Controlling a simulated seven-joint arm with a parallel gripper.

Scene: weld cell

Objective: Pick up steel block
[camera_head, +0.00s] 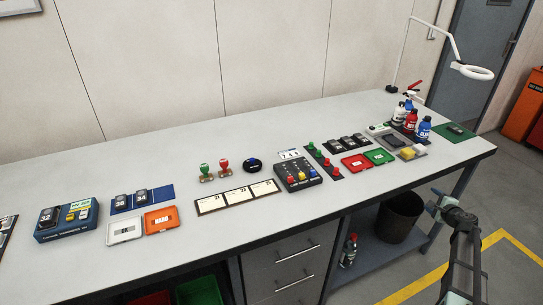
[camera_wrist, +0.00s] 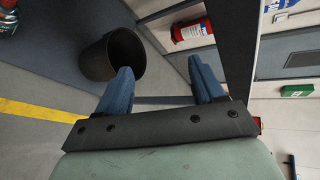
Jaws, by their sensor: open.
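I cannot pick out the steel block for certain in the head view. A small dark piece (camera_head: 456,129) lies on a green mat (camera_head: 440,128) at the bench's right end. A small grey piece (camera_head: 125,230) shows on a white tray (camera_head: 112,238) beside an orange panel marked HARD, at the left. Either could be steel; they are too small to tell. My gripper (camera_wrist: 160,80) is open and empty in the wrist view, its two blue fingers apart. In the head view my arm is at the right, in front of the bench. No block shows in the wrist view.
The bench (camera_head: 210,145) holds stamps, number cards, a control box (camera_head: 298,176), red and green trays, and spray bottles (camera_head: 424,127). A white lamp (camera_head: 472,72) overhangs its right end. A black bin (camera_head: 400,216) stands below. The bench's back middle is clear.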

